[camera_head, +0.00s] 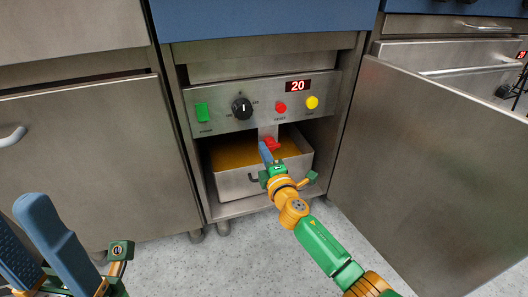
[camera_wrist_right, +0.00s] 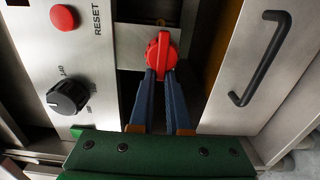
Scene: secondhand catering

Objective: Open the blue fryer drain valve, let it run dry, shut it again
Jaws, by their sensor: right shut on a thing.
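The blue fryer (camera_head: 265,18) has its cabinet open. Its red drain valve handle (camera_head: 270,143) sits below the control panel, above the drain pan (camera_head: 235,188). The handle also shows in the right wrist view (camera_wrist_right: 161,52). My right gripper (camera_head: 267,152) is shut on the red handle, its two blue fingers (camera_wrist_right: 164,78) close together on it. The fingers hide part of the handle. Brown oil shows in the pan; I cannot tell whether any is running. My left gripper (camera_head: 36,238) is open and empty at the lower left, fingers apart.
The control panel (camera_head: 225,97) carries a green switch (camera_head: 202,112), black knob (camera_head: 242,108), red reset button (camera_head: 280,108), yellow button (camera_head: 312,102) and display reading 20 (camera_head: 298,86). An open steel door (camera_head: 435,165) stands right of my right arm. The pan has a black handle (camera_wrist_right: 262,60).

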